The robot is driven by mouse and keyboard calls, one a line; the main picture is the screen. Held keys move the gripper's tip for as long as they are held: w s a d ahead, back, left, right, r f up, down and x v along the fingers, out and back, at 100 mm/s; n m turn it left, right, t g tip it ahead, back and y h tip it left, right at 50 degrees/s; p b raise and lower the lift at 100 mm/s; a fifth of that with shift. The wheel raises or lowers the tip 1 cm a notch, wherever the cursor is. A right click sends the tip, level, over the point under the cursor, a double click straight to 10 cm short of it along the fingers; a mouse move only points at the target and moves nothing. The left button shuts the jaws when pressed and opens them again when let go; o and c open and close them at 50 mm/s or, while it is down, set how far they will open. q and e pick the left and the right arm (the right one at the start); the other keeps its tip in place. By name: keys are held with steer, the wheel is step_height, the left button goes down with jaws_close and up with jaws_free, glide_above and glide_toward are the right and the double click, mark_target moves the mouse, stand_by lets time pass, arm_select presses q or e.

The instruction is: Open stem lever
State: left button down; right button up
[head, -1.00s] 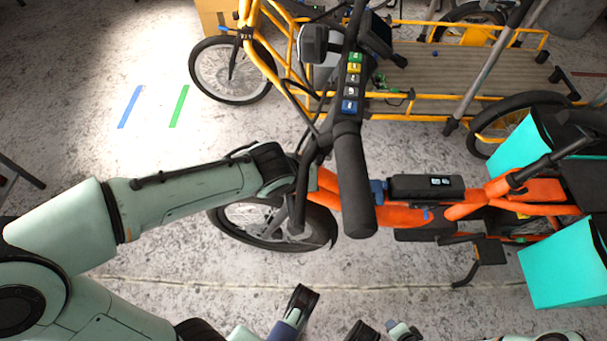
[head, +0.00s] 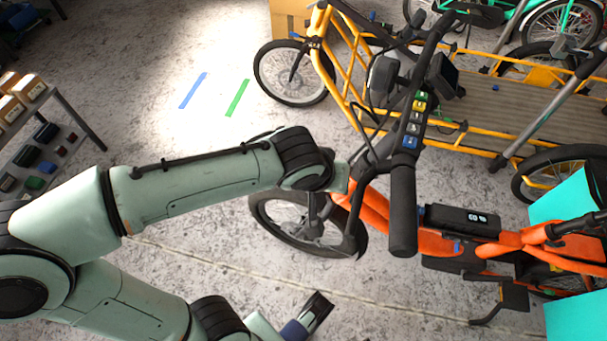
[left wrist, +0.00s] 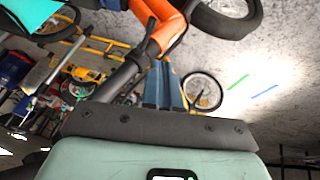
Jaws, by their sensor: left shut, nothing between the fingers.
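The orange cargo bike (head: 375,215) stands in front of me. Its dark handlebar grip (head: 402,212) points towards me, and its black stem (head: 367,157) rises to the left of the grip. I cannot clearly make out the stem lever. My left gripper (head: 347,180) is at the stem, its fingertips hidden in the head view. In the left wrist view, its blue fingers (left wrist: 165,86) are together and empty, close to a dark bar (left wrist: 122,77) of the bike. I cannot tell whether they touch it. The orange frame (left wrist: 158,27) is above them there.
A yellow cargo bike (head: 349,72) stands behind the orange one. A shelf (head: 62,112) with boxes is at far left. Teal boxes (head: 572,192) are at the right. The floor between shelf and bikes is clear, with blue (head: 193,90) and green tape (head: 237,98).

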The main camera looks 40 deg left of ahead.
arm_select(q)
steer(key=s+f+p+v, duration=0.1)
steer(key=s+p+v, duration=0.1)
steer(key=v, duration=0.9)
steer(key=shift+d, duration=0.15)
arm_select(e)
steer(key=s+r, duration=0.1)
steer(key=s+a+r, duration=0.1)
steer(key=shift+s+r+g, duration=0.35)
steer(key=shift+g, duration=0.05)
arm_select(q)
steer(key=shift+r, duration=0.1)
